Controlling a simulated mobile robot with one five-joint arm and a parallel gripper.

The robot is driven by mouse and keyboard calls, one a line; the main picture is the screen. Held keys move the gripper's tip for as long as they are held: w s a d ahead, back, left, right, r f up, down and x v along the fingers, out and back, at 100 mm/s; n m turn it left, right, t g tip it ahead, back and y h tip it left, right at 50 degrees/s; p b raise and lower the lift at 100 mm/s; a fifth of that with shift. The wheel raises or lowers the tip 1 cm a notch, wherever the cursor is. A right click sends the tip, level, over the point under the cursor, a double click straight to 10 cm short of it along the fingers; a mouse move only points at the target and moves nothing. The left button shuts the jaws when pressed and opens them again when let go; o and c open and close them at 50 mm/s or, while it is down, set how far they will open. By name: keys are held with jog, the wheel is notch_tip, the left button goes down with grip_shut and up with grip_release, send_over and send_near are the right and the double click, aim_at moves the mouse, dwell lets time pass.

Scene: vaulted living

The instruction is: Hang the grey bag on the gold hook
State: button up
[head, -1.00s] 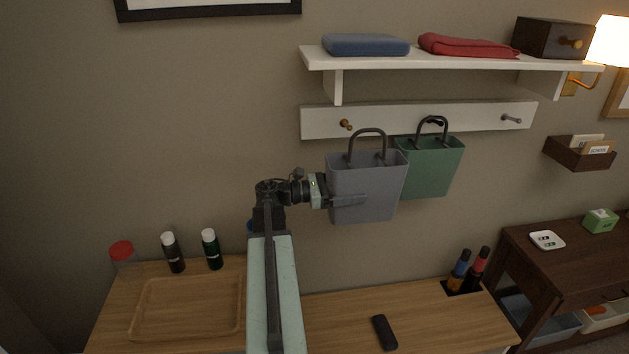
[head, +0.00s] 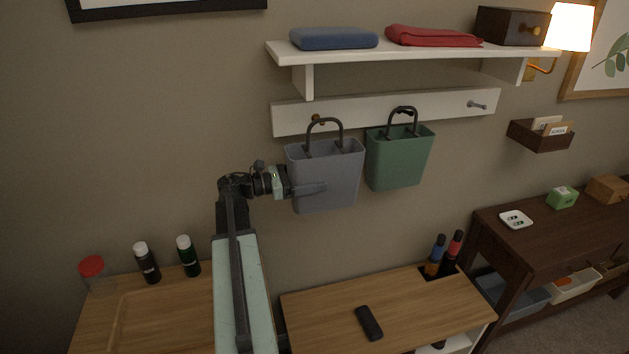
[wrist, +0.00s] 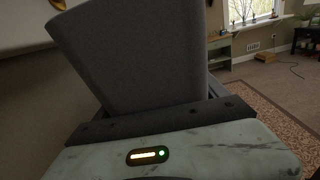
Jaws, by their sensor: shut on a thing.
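The grey bag (head: 338,163) is upright in front of the wall, just below the white hook rail (head: 366,108). My gripper (head: 312,189) is shut on the bag from its left side. The bag's dark handle arches up in front of the gold hook (head: 317,119), which shows close to the top of the arch. I cannot tell whether the handle is around the hook or only in front of it.
A green bag (head: 398,158) hangs from the rail close to the right of the grey bag. A silver hook (head: 477,105) at right is free. A white shelf (head: 400,53) with folded cloths is above. Below is a wooden cabinet top (head: 410,312) with a black remote (head: 369,322).

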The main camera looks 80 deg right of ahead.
jog(key=w+d+f+b, duration=0.1)
jog(key=w+d, duration=0.2)
jog(key=d, duration=0.3)
jog(key=shift+d+f, duration=0.15)
jog(key=shift+f, duration=0.1)
dwell(0.3)
dwell(0.5)
jog(key=o, duration=1.5)
jog(key=shift+o, duration=0.2)
jog(key=v, duration=0.7)
jog(key=shift+w+a, duration=0.3)
